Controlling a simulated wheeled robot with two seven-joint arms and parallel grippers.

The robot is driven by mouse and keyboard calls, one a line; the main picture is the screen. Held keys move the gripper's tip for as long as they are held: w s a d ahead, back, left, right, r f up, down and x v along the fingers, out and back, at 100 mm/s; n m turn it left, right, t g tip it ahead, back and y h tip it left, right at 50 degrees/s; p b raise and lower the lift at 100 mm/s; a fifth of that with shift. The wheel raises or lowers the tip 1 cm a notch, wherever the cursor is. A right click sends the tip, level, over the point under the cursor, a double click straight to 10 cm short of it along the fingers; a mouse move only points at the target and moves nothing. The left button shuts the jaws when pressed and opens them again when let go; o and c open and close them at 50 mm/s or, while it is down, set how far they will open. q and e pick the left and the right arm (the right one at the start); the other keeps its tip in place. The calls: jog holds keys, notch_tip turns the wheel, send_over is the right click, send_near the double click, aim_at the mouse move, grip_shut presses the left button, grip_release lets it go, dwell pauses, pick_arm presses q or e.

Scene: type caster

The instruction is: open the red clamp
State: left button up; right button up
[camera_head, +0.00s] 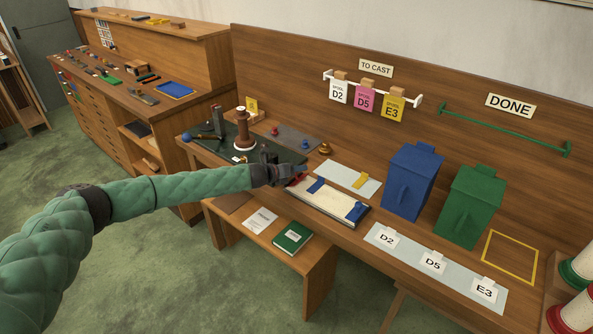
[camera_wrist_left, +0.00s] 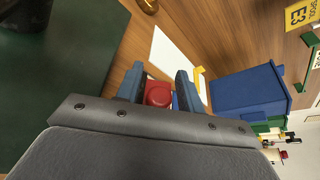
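The red clamp (camera_head: 296,182) sits at the left end of a pale, flat mould (camera_head: 327,203) on the bench, partly hidden by my left gripper (camera_head: 285,174). In the left wrist view the red clamp (camera_wrist_left: 158,94) lies between the two fingertips of my left gripper (camera_wrist_left: 159,80). The fingers are apart; a small gap with some blue shows between the clamp and the right finger. I cannot tell whether the left finger touches the clamp. Two blue clamps, one at mid-length (camera_head: 317,186) and one at the right end (camera_head: 356,211), are on the mould. My right gripper is not in view.
A blue bin (camera_head: 410,182) and a green bin (camera_head: 468,207) stand right of the mould. A dark green mat (camera_head: 213,150) with a spool stand (camera_head: 243,132) lies to the left. A pale strip with D2, D5 and E3 labels (camera_head: 400,252) runs along the front edge.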

pick_arm(q)
jog(key=shift+o, duration=0.2)
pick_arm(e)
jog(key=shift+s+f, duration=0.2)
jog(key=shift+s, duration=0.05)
pick_arm(q)
jog(key=shift+s+a, duration=0.3)
jog(key=shift+a, duration=0.2)
jog(key=b+v, duration=0.2)
jog(key=v, duration=0.3)
jog(key=shift+b+v, duration=0.3)
jog(key=shift+v, duration=0.55)
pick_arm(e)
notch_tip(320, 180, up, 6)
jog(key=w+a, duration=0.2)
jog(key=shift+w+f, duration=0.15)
pick_arm(q)
jog(key=shift+r, duration=0.1)
